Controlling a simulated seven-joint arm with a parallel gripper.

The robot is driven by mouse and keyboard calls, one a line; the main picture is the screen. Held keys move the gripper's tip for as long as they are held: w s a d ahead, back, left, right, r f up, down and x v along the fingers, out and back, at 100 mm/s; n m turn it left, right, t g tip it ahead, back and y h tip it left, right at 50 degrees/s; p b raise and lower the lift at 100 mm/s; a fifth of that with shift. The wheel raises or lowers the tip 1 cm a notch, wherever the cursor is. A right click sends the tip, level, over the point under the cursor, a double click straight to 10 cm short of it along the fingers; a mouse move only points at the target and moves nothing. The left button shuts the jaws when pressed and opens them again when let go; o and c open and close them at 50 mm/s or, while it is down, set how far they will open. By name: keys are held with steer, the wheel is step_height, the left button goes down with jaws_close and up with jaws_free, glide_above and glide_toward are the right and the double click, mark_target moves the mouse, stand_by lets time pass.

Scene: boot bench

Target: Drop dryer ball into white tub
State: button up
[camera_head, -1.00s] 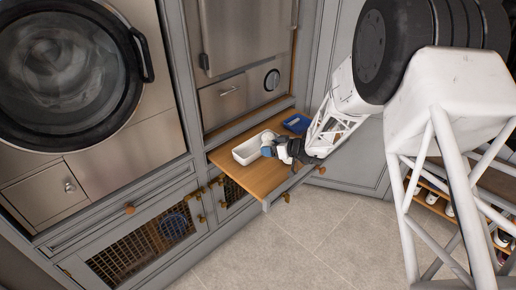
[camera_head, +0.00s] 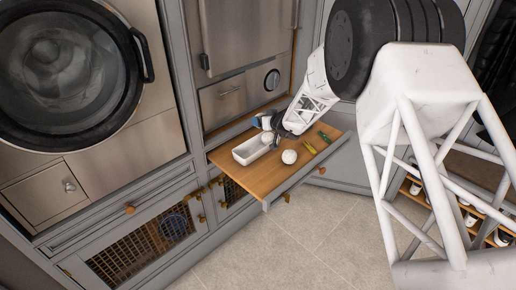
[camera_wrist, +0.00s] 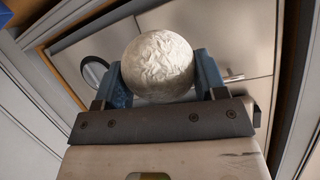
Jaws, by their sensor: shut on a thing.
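My gripper (camera_head: 266,122) is above the pull-out wooden board, near the far end of the white tub (camera_head: 242,157). In the wrist view my gripper (camera_wrist: 162,68) has its blue fingers shut on a pale, crinkled dryer ball (camera_wrist: 157,62). Another white ball (camera_head: 289,157) rests on the board to the right of the tub. A further white round shape (camera_head: 267,137) shows at the tub's far right end, below my gripper; I cannot tell whether it is inside the tub.
The wooden board (camera_head: 262,185) has free room at its front. A yellow item (camera_head: 310,148) and a green item (camera_head: 324,137) lie towards its right side. Steel appliance fronts (camera_head: 245,92) stand behind the board, and a round-door machine (camera_head: 70,70) stands left.

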steer(key=shift+f, duration=0.2)
steer(key=shift+f, duration=2.8)
steer(key=o, duration=1)
steer(key=shift+s+d, duration=0.1)
steer(key=shift+s, duration=0.05)
steer(key=v, duration=0.7)
steer(key=shift+s+d+r, duration=0.15)
steer(key=shift+r, duration=0.05)
